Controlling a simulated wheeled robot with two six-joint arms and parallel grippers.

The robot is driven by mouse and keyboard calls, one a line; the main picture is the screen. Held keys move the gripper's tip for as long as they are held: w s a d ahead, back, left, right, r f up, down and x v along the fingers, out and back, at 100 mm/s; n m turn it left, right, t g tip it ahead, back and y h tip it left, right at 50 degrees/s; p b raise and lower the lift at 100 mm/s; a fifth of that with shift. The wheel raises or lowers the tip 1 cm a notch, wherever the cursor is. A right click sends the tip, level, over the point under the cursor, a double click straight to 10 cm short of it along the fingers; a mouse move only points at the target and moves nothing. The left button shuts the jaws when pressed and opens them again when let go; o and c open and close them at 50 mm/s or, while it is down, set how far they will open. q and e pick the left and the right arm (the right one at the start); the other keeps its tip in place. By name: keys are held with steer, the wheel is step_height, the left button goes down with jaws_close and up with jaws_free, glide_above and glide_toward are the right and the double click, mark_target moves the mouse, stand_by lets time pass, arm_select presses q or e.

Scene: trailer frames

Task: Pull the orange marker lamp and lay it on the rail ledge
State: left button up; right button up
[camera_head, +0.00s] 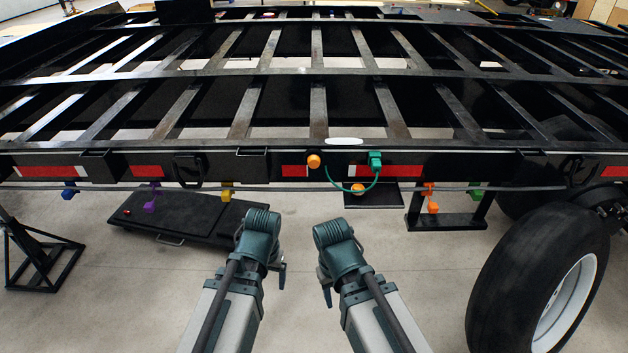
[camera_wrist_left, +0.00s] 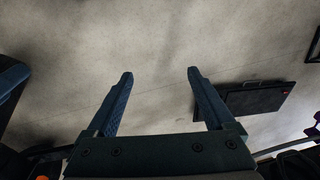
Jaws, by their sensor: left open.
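A round orange marker lamp (camera_head: 314,161) sits on the front face of the black trailer rail, between red reflective strips. The rail ledge (camera_head: 230,147) runs along the top of that face. My left gripper (camera_head: 281,272) is low in front of the trailer, apart from the lamp. In the left wrist view its two fingers (camera_wrist_left: 160,73) are spread, with only bare floor between them. My right arm's wrist (camera_head: 338,245) is beside it; its fingers are too unclear to tell their state.
A teal plug (camera_head: 375,161) with a looping green cable is right of the lamp. Another orange piece (camera_head: 358,188) is below the rail. Purple, yellow and orange connectors hang along it. A black creeper board (camera_head: 180,216) lies at left; a large tyre (camera_head: 525,270) stands at right.

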arm_select(q)
steer(key=w+a+f+t+y+b, duration=0.2)
steer(key=w+a+f+b, duration=0.35)
steer(key=f+b, duration=0.3)
steer(key=w+a+m+t+y+b, duration=0.1)
steer(key=w+a+t+y+b, duration=0.15)
steer(key=w, duration=0.55)
steer(key=m+t+h, duration=0.6)
steer(key=m+t, duration=0.7)
steer(key=m, duration=0.2)
glide_toward(314, 165)
steer(key=shift+w+d+r+y, duration=0.15)
steer(key=shift+w+y, duration=0.1)
steer(key=shift+w, duration=0.15)
steer(key=shift+w, duration=0.1)
steer(key=shift+w, duration=4.45)
